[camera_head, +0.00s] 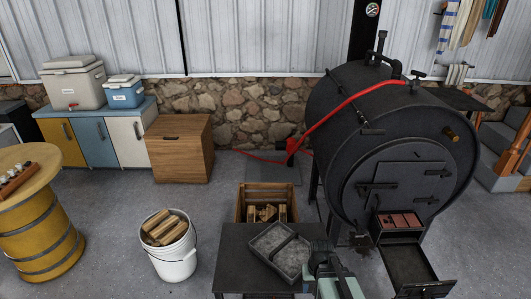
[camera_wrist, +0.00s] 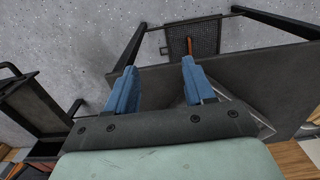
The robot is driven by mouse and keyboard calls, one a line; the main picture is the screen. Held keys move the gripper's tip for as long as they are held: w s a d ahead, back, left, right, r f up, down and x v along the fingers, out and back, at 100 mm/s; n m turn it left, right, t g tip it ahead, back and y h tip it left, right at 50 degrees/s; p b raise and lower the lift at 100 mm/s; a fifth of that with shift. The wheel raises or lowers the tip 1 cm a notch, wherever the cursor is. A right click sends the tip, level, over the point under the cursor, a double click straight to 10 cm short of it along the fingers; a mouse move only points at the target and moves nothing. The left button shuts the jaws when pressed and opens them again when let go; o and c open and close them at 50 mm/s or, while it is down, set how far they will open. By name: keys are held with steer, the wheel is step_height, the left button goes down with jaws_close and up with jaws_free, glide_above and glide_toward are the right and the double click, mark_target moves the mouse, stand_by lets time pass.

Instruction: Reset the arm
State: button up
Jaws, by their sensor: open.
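My gripper (camera_wrist: 161,72) shows in the wrist view with two blue fingers spread apart and nothing between them. It is over the dark table (camera_wrist: 265,78). In the head view my gripper (camera_head: 322,258) is at the bottom, just right of a grey metal tray (camera_head: 263,262) with a divider and grey ash-like contents. The tray lies on the dark table (camera_head: 237,238). In the wrist view the tray's corner (camera_wrist: 262,125) shows partly behind my gripper. I cannot tell the gripper's exact height above the table.
The black barrel stove (camera_head: 350,105) stands right of the table. Its small lower hatch (camera_head: 408,265) is open, with reddish bricks (camera_head: 398,221) inside. A wooden crate (camera_head: 266,190) with split logs is behind the table. A white bucket (camera_head: 177,262) of logs stands left. Floor between bucket and cabinets is clear.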

steer(key=s+f+g, duration=0.3)
steer(key=s+f, duration=0.6)
steer(key=s, duration=0.5)
steer(key=s+f+g, duration=0.3)
steer(key=s+f, duration=0.7)
steer(key=s, duration=0.4)
steer(key=shift+s+f+g, duration=0.15)
steer(key=shift+s+g, duration=0.15)
steer(key=shift+s, duration=0.1)
steer(key=shift+c, duration=0.5)
